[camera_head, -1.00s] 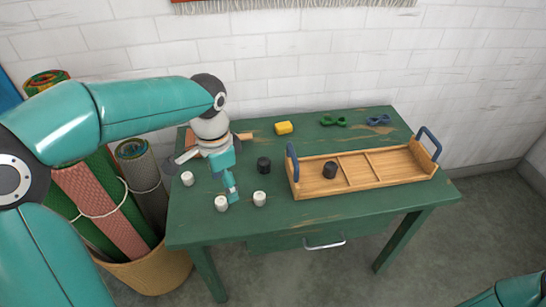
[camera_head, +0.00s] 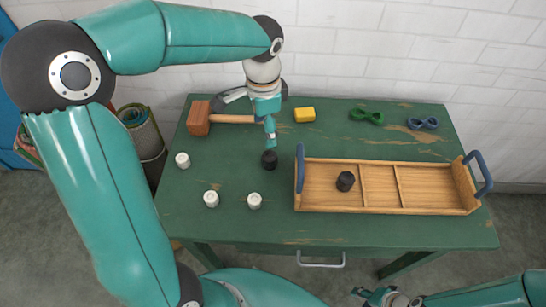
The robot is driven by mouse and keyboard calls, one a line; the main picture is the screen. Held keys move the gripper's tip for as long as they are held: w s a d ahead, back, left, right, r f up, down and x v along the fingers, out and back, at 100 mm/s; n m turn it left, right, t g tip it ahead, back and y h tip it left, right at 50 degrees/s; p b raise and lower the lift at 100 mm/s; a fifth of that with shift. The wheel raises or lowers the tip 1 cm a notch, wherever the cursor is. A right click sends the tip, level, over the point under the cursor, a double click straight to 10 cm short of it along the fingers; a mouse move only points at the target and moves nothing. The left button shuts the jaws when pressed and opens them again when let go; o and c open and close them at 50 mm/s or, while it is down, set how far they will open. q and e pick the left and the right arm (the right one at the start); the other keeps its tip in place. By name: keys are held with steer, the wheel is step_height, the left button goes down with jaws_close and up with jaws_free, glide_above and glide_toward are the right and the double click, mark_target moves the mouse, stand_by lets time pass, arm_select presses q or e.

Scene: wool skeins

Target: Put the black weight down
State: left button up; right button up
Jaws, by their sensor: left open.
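One black weight (camera_head: 269,160) stands on the green table, left of the wooden tray (camera_head: 330,210). Another black weight (camera_head: 345,181) stands in the tray's left compartment. My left gripper (camera_head: 271,146) points down at the black weight on the table, its fingertips at or just above the weight's top. It is open; whether it touches the weight I cannot tell. My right gripper (camera_head: 372,297) shows at the bottom edge, in front of the table and away from the weights. Its jaws are too small to read.
Several white weights (camera_head: 254,201) stand at the table's left. A mallet (camera_head: 198,118) lies behind them. The tray has raised blue handles (camera_head: 300,167). Its middle and right compartments are empty.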

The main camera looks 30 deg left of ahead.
mark_target(270, 155)
arm_select(q)
step_height(270, 155, down, 8)
steer(key=shift+w+f+b, duration=0.1)
steer(key=shift+w+b, duration=0.05)
steer(key=shift+b, duration=0.25)
steer(key=shift+w+d+f, duration=0.1)
steer(key=shift+w+f, duration=0.15)
steer(key=shift+f, duration=1.05)
steer(key=shift+w+d+f, duration=0.1)
steer(key=shift+w+f, duration=0.1)
steer(key=shift+f, duration=1.05)
steer(key=shift+c, duration=0.3)
steer(key=shift+w, duration=0.1)
jaws_close()
